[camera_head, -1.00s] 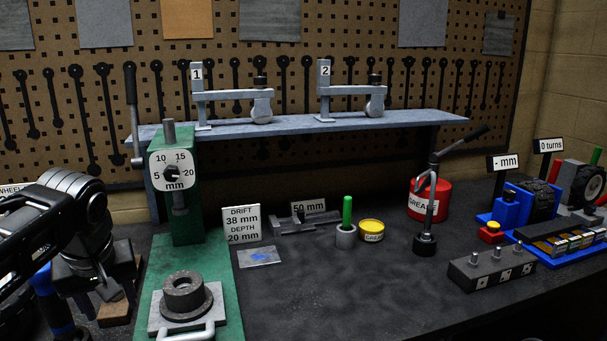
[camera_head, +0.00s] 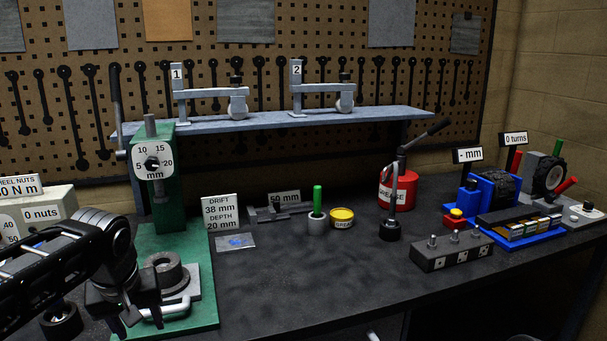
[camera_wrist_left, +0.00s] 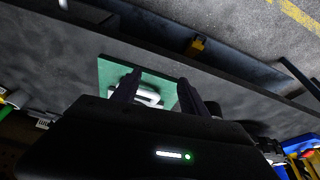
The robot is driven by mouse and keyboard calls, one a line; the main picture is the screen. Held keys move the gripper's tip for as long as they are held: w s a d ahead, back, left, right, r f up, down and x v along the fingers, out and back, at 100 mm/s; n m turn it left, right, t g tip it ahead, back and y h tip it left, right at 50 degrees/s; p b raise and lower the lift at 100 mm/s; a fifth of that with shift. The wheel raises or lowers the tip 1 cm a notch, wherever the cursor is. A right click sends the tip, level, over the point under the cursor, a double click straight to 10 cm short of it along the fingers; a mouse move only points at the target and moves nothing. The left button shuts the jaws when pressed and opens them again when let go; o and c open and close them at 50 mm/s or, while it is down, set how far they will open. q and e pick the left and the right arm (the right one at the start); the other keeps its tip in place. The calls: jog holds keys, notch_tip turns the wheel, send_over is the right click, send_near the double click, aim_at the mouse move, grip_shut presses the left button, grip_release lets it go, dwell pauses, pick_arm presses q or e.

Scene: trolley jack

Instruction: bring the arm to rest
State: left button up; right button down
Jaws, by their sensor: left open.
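My left arm comes in from the left in the head view, bent at a dark wrist. My left gripper (camera_head: 138,312) is low over the front left of the green press base (camera_head: 200,315), partly covering it. In the left wrist view its two dark fingers (camera_wrist_left: 160,92) stand apart. A pale handle (camera_wrist_left: 148,97) shows between them; I cannot tell if they touch it. In the head view the handle (camera_head: 172,309) belongs to a plate carrying a dark ring (camera_head: 166,274). My right gripper is not in view.
The green press (camera_head: 158,205) rises behind the ring. A nuts counter box (camera_head: 42,212) stands at the left. The grease can (camera_head: 398,188), block with pins (camera_head: 450,251) and blue fixture (camera_head: 490,190) stand right. The middle front of the bench (camera_head: 310,275) is clear.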

pick_arm(q)
jog(key=d+f+m+g+h, duration=0.1)
jog(key=d+f+m+h, duration=0.1)
jog(key=d+f, duration=0.8)
jog(key=d+f+m+g+h, duration=0.15)
jog(key=d+f, duration=0.25)
jog(key=f, duration=1.1)
jog(key=s+d+f+h, duration=0.1)
jog(key=s+d+f, duration=0.3)
jog(key=s+f, duration=0.6)
jog(key=s+d+f+h, duration=0.1)
jog(key=s+d+f, duration=0.4)
jog(key=s+f, duration=0.5)
jog(key=shift+s+d+f, duration=0.25)
jog(key=shift+s, duration=0.45)
